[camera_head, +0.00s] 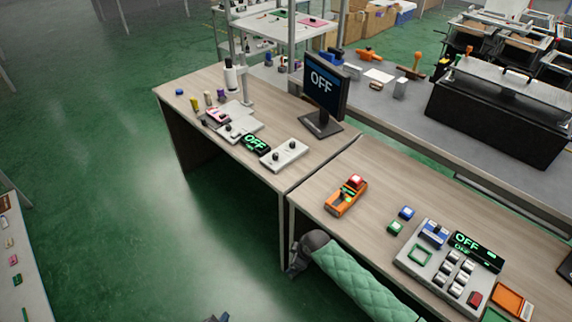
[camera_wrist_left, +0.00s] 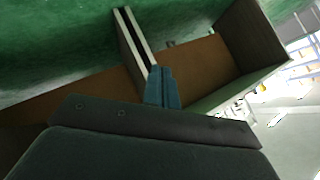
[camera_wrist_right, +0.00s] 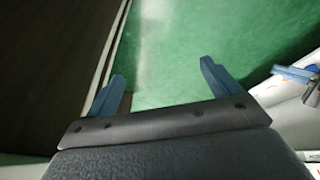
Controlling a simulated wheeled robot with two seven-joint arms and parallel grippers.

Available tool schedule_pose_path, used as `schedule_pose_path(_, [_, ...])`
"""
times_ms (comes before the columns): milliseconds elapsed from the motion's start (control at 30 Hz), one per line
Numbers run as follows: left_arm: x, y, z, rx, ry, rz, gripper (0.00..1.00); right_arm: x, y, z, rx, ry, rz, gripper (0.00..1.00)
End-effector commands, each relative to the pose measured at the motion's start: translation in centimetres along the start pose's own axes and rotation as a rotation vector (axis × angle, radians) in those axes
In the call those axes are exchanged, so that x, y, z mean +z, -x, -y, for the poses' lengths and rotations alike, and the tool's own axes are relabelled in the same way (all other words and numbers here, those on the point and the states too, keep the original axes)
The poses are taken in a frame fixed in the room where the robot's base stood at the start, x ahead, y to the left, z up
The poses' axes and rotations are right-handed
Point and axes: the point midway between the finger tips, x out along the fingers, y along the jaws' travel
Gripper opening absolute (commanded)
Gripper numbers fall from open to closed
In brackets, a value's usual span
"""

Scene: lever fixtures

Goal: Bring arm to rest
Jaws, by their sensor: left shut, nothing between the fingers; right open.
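My left gripper (camera_head: 216,318) shows only as a small blue-grey tip at the bottom edge of the head view, over the green floor. In the left wrist view its blue fingers (camera_wrist_left: 162,88) are together with nothing between them. They point toward the brown underside and pale legs of a desk. My right gripper (camera_wrist_right: 163,87) is open and empty in the right wrist view, its two blue fingers wide apart. Green floor lies beyond them, with a dark surface and a pale edge close on the left. I cannot make out the right gripper in the head view.
A wooden desk (camera_head: 385,190) runs across the head view. It holds a monitor (camera_head: 324,88) reading OFF, an orange fixture (camera_head: 346,197), a grey switch panel (camera_head: 440,262) and a white lever box (camera_head: 285,155). Green floor (camera_head: 110,150) is open on the left.

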Motion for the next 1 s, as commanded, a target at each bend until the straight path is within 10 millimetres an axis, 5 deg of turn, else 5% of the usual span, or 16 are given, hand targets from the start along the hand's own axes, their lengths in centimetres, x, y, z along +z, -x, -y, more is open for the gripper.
schedule_pose_path(267, [5.6, -1.6, -5.8, 0.101, 0.236, 0.209, 0.0, 9.2, -6.7, 5.8, 0.037, -0.332, 0.033, 0.89])
schedule_pose_path(500, [9.6, -1.9, -11.4, 0.19, 0.437, 0.394, 0.0, 19.0, -11.2, 12.8, 0.078, -0.603, 0.098, 0.89])
schedule_pose_path(800, [12.9, -1.1, -18.2, 0.293, 0.653, 0.607, 0.0, 31.4, -14.2, 23.9, 0.133, -0.884, 0.208, 0.89])
schedule_pose_path(1000, [13.7, -0.6, -20.4, 0.327, 0.721, 0.677, 0.0, 35.4, -14.4, 27.9, 0.155, -0.966, 0.25, 0.89])
